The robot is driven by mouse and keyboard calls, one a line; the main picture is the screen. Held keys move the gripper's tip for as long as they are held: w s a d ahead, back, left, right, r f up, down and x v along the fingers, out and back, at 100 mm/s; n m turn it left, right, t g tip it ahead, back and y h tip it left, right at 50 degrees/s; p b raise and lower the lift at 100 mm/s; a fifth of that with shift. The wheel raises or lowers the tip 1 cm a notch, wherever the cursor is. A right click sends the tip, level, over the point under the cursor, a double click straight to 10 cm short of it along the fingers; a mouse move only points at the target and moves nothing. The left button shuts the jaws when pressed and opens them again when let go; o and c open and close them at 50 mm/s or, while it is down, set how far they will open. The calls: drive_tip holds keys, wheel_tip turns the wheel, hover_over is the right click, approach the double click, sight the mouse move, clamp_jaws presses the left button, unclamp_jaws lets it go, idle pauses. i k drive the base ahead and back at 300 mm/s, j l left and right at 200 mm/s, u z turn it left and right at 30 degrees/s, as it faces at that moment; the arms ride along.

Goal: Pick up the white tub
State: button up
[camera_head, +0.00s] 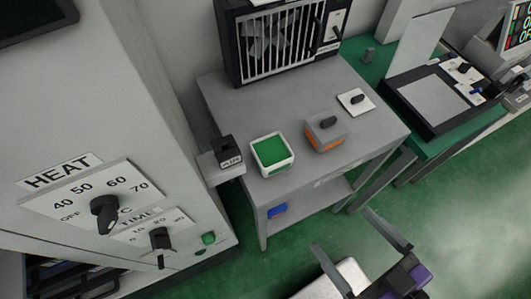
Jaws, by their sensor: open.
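The white tub (287,166) stands upright at the front left of the grey table, and its upper face or inside shows green. My gripper (342,229) is at the bottom right of the picture, with its two fingers spread apart and nothing between them. It is apart from the tub, to its right and lower in the picture. The tub's underside and far side are hidden.
A grey and orange box with a black knob (325,133) sits just right of the tub. A black switch block (229,151) is to its left. A white knob plate (355,101) and a barred black unit (282,45) are farther back. A large control panel (100,200) fills the left.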

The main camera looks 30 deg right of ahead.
sight(271, 154)
drive_tip(key=u, duration=0.45)
drive_tip(key=l+u, duration=0.1)
drive_tip(key=u, duration=0.35)
drive_tip(key=k+u, duration=0.1)
drive_tip(key=u, duration=0.85)
drive_tip(key=k+u, duration=0.1)
drive_tip(key=u, duration=0.8)
drive_tip(key=k+j+u, duration=0.15)
drive_tip(key=k+z, duration=0.1)
drive_tip(key=z, duration=0.35)
drive_tip(key=l+z, duration=0.1)
drive_tip(key=z, duration=0.4)
drive_tip(key=k+l+z, duration=0.1)
drive_tip(key=z, duration=0.35)
